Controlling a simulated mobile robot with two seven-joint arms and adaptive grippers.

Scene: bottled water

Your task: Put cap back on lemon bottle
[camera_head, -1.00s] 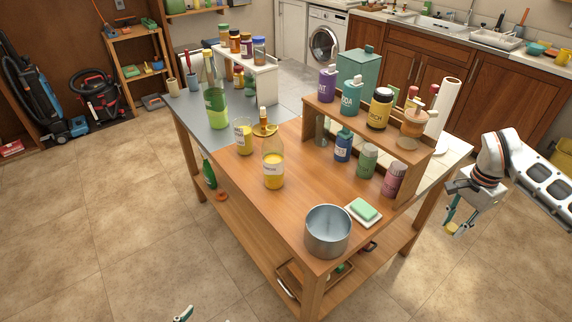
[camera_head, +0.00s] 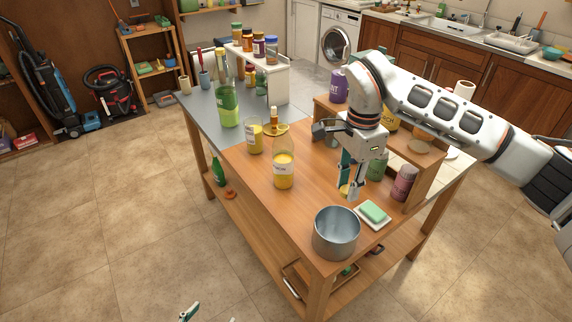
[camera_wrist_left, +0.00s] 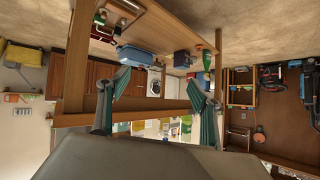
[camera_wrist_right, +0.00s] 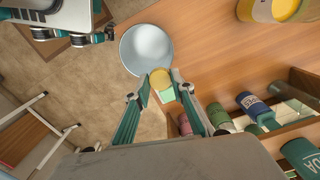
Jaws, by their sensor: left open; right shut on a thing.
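The lemon bottle, taken to be the clear bottle of yellow liquid (camera_head: 284,172), stands upright on the wooden worktable; its label is too small to read, and I see no cap on its neck. My right gripper (camera_head: 347,191) points down above the table, right of the bottle and behind the metal pot. It is shut on a yellow cap, which shows between the fingertips in the right wrist view (camera_wrist_right: 160,78). My left gripper is open and empty below table height; one fingertip shows at the bottom of the head view (camera_head: 190,312), and both fingers show in the left wrist view (camera_wrist_left: 157,88).
The metal pot (camera_head: 336,238) stands at the table's near corner, beside a green sponge (camera_head: 374,211) on a dish. A yellow-filled glass (camera_head: 254,138) and a green bottle (camera_head: 228,104) stand left of the lemon bottle. A wooden shelf (camera_head: 425,172) with several bottles borders the right side.

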